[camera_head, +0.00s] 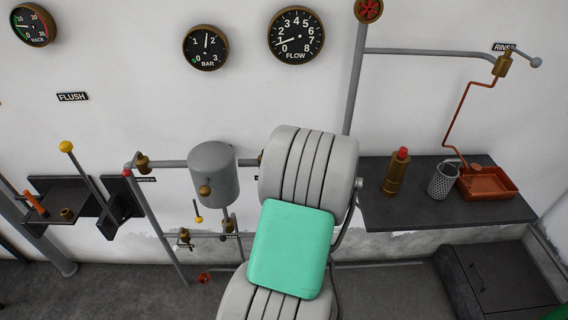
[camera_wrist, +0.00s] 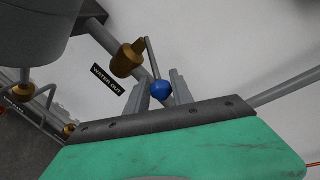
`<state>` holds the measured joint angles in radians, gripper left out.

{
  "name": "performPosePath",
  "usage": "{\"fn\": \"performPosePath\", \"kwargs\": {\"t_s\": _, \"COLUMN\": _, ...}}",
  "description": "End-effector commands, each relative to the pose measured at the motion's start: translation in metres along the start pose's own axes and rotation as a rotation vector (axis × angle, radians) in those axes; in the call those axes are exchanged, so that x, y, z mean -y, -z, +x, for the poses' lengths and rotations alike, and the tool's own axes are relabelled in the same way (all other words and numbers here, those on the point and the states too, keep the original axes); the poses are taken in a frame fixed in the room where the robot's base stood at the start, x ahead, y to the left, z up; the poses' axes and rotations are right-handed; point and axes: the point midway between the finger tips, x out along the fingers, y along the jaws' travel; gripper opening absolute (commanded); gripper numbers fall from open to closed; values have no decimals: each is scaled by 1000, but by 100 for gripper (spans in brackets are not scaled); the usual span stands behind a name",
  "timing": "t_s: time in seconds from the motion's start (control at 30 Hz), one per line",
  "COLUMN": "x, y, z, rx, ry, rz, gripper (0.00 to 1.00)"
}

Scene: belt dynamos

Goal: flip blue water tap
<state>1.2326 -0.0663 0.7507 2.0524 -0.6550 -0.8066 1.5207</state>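The blue water tap shows in the wrist view as a round blue knob (camera_wrist: 161,89) on a thin grey lever (camera_wrist: 153,58), beside a brass valve body (camera_wrist: 127,60) on a grey pipe. A black "WATER OUT" label (camera_wrist: 107,80) is on the wall next to it. My gripper (camera_wrist: 162,85) is open, its two grey fingers on either side of the knob. I cannot tell whether either finger touches it. In the head view my arm hides the blue tap and the gripper.
In the head view a grey tank (camera_head: 213,174) hangs left of my arm, with a yellow-knobbed lever (camera_head: 67,147) farther left. At right a dark shelf (camera_head: 440,208) holds a brass bottle (camera_head: 397,173), a mesh cup (camera_head: 441,181) and an orange tray (camera_head: 487,183). Gauges hang above.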

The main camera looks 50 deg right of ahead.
Motion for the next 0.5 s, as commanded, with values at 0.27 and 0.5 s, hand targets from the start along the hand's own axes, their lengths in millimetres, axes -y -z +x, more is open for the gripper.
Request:
{"fn": "performPosePath", "kwargs": {"t_s": 0.27, "x": 1, "y": -1, "z": 0, "rx": 2, "ry": 3, "rz": -1, "gripper": 45}}
{"fn": "performPosePath", "kwargs": {"t_s": 0.5, "x": 2, "y": 0, "z": -4, "rx": 1, "ry": 5, "rz": 0, "gripper": 45}}
